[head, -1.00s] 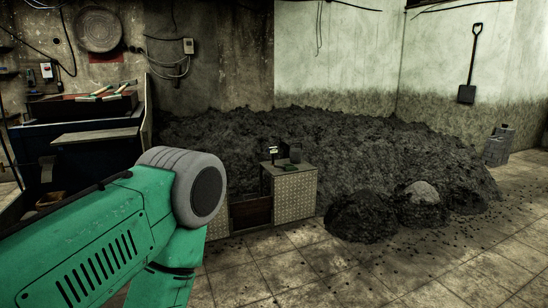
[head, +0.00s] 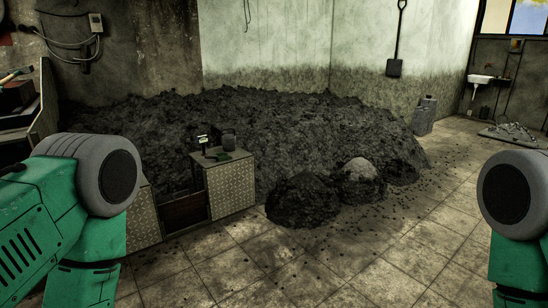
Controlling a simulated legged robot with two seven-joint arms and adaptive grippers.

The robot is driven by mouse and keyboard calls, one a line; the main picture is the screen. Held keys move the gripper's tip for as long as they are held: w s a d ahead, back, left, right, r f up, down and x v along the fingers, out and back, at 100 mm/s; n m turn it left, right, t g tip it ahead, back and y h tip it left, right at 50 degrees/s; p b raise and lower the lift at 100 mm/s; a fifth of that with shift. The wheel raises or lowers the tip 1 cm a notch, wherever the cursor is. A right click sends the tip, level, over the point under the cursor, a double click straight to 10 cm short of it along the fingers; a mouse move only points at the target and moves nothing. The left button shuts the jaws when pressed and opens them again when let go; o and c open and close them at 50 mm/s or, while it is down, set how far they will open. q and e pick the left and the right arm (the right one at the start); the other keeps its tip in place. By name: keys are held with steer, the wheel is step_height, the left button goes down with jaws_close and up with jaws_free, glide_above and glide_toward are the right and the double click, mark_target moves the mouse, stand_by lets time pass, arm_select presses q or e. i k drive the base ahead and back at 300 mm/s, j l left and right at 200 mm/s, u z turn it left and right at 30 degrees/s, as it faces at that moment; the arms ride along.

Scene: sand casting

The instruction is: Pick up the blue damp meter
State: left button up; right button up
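No clearly blue meter can be made out. On top of the metal-plated box (head: 231,187) stands a small upright device with a pale face (head: 202,139). It may be the damp meter, but it is too small to tell its colour. A dark cup-like object (head: 229,140) stands to its right, and a small green item lies in front. Green and grey links of both my arms show at the left and right edges. Neither gripper is in view, so I cannot tell whether they are open or shut.
A large dark sand heap (head: 250,125) fills the area behind the box, with smaller mounds (head: 303,200) to its right. A shovel (head: 396,50) hangs on the wall. A grey canister (head: 424,116) stands at the right. The tiled floor (head: 330,265) in front is mostly clear.

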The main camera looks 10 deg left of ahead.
mark_target(203, 139)
steer(key=i+j+u, duration=0.25)
steer(key=i, duration=0.9)
steer(key=i+l+u, duration=0.15)
steer(key=i+u, duration=0.15)
steer(key=i, duration=0.85)
steer(key=i+u, duration=0.1)
steer(key=i, duration=0.45)
steer(key=i+u, duration=0.1)
steer(key=i, duration=0.45)
steer(key=i+l+u, duration=0.1)
steer(key=i, duration=0.45)
steer(key=i+l+u, duration=0.1)
steer(key=i, duration=0.45)
steer(key=i+l+u, duration=0.1)
steer(key=i, duration=0.4)
